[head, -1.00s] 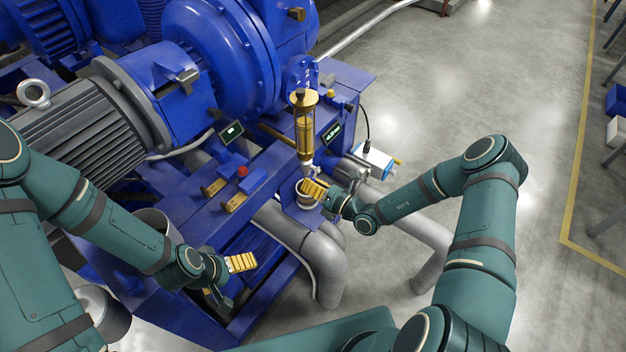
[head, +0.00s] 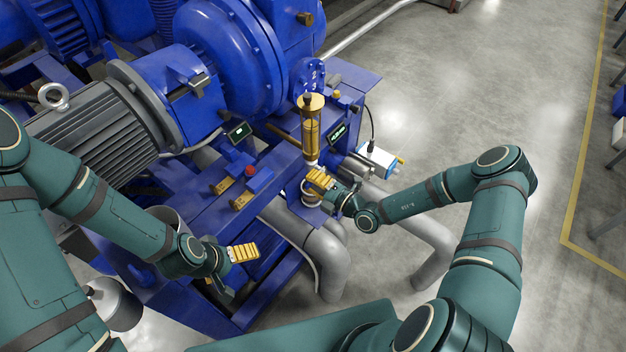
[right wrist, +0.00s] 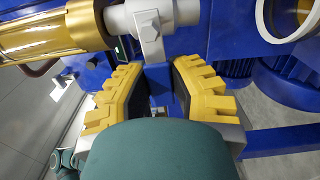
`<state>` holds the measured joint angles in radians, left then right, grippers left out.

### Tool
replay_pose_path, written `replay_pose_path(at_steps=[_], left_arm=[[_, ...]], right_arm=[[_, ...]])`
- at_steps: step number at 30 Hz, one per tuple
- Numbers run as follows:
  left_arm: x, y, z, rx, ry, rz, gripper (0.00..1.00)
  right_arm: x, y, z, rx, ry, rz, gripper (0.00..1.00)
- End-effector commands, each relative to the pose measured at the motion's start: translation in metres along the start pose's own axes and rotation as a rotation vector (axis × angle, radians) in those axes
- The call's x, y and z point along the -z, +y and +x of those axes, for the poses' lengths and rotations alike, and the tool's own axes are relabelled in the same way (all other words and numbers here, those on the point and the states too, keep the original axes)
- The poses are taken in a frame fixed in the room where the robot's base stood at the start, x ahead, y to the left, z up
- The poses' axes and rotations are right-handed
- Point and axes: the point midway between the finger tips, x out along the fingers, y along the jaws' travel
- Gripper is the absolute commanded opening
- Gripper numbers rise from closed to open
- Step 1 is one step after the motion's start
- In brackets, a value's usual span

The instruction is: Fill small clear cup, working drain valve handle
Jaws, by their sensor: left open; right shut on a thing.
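The brass-capped sight glass (head: 312,128) with amber liquid stands upright on the blue machine. Below it is the grey drain valve (right wrist: 150,20) with a hex bolt. My right gripper (head: 320,180) is shut on the valve handle (right wrist: 158,82), a narrow dark blue lever between its yellow fingers in the right wrist view. A pale round rim, apparently the small cup (head: 311,197), sits below the valve, partly behind the fingers; its rim also shows in the right wrist view (right wrist: 268,30). Its fill level cannot be told. My left gripper (head: 243,253) is open and empty at lower left.
A red button box (head: 256,176) and brass blocks (head: 240,202) sit on the blue frame. Small displays (head: 337,133) stand near the sight glass. Grey pipes (head: 325,255) bend down below the cup. The floor (head: 450,95) to the right is clear.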

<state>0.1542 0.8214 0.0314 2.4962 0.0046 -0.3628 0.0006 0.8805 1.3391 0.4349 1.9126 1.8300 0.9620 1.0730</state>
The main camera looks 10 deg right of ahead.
Motion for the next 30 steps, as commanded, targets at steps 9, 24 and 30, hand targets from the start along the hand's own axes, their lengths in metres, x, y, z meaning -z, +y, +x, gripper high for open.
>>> replay_pose_path(at_steps=[9,24,30], left_arm=[[0.0002,0.0007,-0.0022,-0.001,0.0,0.0,1.0],[0.0004,0.0007,-0.0022,0.0,0.0,0.0,1.0],[0.0005,0.0006,-0.0021,0.0,0.001,0.0,1.0]], right_arm=[[-0.0003,0.003,0.0004,-0.003,-0.001,0.046,0.0],[-0.0003,0.0028,0.0004,-0.002,-0.001,0.046,0.53],[-0.0002,0.0024,0.0,-0.001,0.0,0.046,0.53]])
